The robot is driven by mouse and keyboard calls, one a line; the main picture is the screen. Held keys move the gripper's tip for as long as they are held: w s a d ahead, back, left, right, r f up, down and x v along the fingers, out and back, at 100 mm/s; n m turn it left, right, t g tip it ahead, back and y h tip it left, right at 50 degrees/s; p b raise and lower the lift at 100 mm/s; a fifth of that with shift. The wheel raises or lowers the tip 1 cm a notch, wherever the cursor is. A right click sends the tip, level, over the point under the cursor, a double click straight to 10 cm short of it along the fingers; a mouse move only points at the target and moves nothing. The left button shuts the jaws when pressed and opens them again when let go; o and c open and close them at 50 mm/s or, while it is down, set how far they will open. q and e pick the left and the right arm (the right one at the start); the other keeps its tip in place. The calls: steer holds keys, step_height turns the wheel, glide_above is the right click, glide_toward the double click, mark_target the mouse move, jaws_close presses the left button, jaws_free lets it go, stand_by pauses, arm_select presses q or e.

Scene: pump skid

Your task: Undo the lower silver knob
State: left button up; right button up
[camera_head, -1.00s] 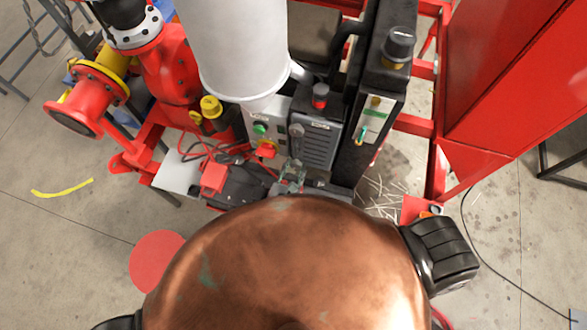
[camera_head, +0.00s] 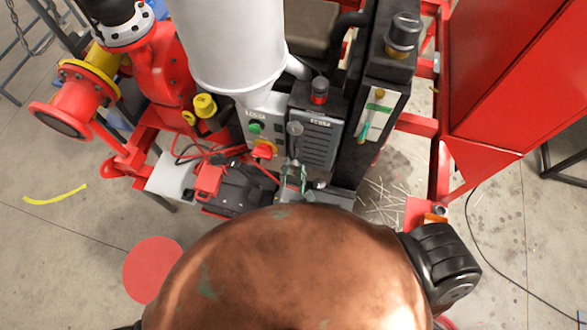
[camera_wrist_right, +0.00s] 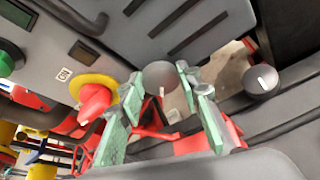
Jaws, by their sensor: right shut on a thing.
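My right gripper (camera_head: 292,178) is at the lower front of the grey control box. In the right wrist view its pale green fingers (camera_wrist_right: 158,76) are closed on either side of a round silver knob (camera_wrist_right: 160,78) with a white mark. A second silver knob (camera_wrist_right: 262,80), also with a white mark, sits apart to the right in that view, free of the fingers. I cannot tell for certain from these views which of the two is the lower one. My left gripper is out of view.
A red and yellow switch (camera_wrist_right: 95,95) sits close beside the fingers, with a green button (camera_head: 256,127) near it. A white cylinder (camera_head: 228,45) and red frame surround the box.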

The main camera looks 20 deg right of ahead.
steer(key=o, duration=1.2)
steer(key=shift+c, duration=0.2)
